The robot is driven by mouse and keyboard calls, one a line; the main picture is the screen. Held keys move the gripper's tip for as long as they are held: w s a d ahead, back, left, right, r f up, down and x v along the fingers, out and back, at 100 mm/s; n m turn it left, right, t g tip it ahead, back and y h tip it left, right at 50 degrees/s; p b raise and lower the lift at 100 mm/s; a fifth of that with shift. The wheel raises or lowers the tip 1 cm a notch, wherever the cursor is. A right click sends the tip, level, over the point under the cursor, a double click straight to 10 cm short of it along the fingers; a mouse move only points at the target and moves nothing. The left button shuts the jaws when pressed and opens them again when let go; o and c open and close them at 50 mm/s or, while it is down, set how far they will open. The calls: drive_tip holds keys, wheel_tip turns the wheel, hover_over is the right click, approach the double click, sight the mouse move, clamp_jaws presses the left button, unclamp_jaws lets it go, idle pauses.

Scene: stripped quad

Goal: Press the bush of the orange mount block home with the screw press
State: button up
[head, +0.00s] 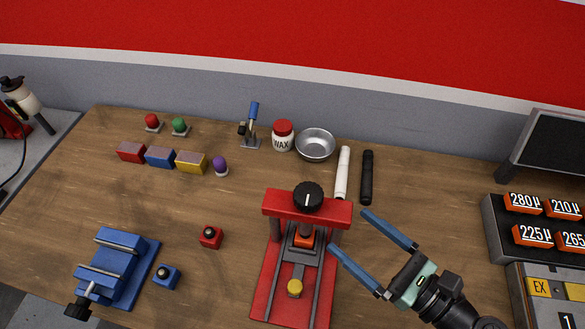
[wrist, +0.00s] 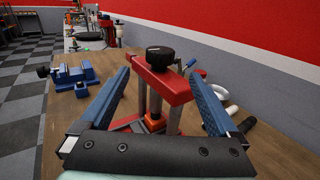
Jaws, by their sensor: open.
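The red screw press (head: 262,289) stands at the front middle of the bench, with a black knob (head: 308,196) on top of its crossbar. The orange mount block (head: 303,241) sits in the press under the screw; its bush is mostly hidden by the screw end. A yellow knob (head: 295,287) is on the slide in front of it. My gripper (head: 347,230) is open and empty, at the right of the press, its blue fingers pointing toward the crossbar. In the wrist view the press knob (wrist: 160,57) and orange block (wrist: 154,123) show between the fingers.
A red block (head: 211,237), a blue block (head: 167,276) and a blue vise (head: 118,264) are to the left. White (head: 343,173) and black (head: 366,177) cylinders lie behind the gripper. A wax jar (head: 283,136) and metal bowl (head: 315,144) stand at the back. Orange numbered displays (head: 533,236) are right.

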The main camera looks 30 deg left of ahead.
sight(319, 205)
drive_tip(key=p+x, duration=0.2)
drive_tip(key=x, duration=0.9)
drive_tip(key=shift+p, duration=0.4)
drive_tip(key=shift+w+a, duration=0.15)
drive_tip(key=shift+a, duration=0.3)
drive_tip(key=c, duration=1.4)
drive_tip(key=shift+o, duration=0.2)
